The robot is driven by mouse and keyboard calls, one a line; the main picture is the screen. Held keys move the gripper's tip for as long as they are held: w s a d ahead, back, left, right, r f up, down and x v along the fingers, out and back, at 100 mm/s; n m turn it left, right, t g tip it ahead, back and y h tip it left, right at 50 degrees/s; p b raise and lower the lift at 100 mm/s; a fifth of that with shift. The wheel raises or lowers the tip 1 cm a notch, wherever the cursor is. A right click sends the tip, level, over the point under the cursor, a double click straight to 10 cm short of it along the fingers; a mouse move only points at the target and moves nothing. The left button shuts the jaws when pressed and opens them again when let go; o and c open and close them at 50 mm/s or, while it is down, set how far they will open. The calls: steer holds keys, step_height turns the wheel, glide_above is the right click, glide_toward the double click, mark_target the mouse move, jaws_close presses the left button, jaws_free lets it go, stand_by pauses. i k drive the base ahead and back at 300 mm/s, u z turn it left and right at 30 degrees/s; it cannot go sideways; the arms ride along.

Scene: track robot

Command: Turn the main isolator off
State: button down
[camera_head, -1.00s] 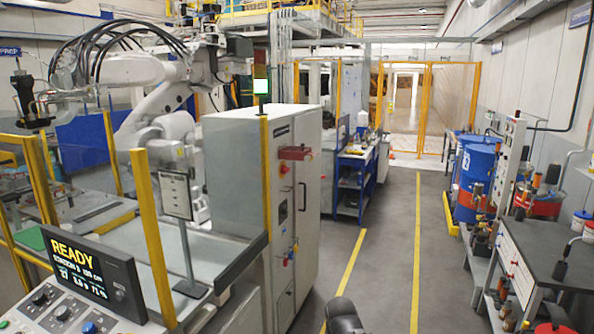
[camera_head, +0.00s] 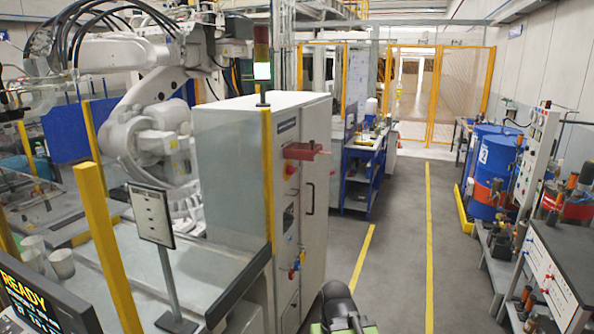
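A tall grey-white control cabinet (camera_head: 316,122) stands left of the aisle. High on its aisle-side face a red bar-like part (camera_head: 305,151), perhaps the main isolator handle, sticks out horizontally. A small red knob (camera_head: 291,169) sits just below it. I cannot read any position marking, and several small red, blue and yellow items lower on the face are too small to make out. A dark rounded part of my own arm shows at the bottom edge, in front of and below the cabinet. My gripper's fingers are not seen.
A stack light (camera_head: 262,69) on the cabinet glows white-green. A READY display (camera_head: 40,300) and a sign on a stand (camera_head: 152,214) are at left. The aisle floor (camera_head: 392,262) is clear, with a dark-topped bench (camera_head: 565,262) and blue drums (camera_head: 492,160) at right.

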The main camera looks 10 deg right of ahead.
mark_target(291, 170)
steer(key=u, duration=0.1)
steer(key=k, duration=0.5)
steer(key=z, duration=1)
steer(key=i, duration=2)
steer(key=u, duration=5.25)
steer(key=i, duration=0.15)
steer(key=z, duration=3.3)
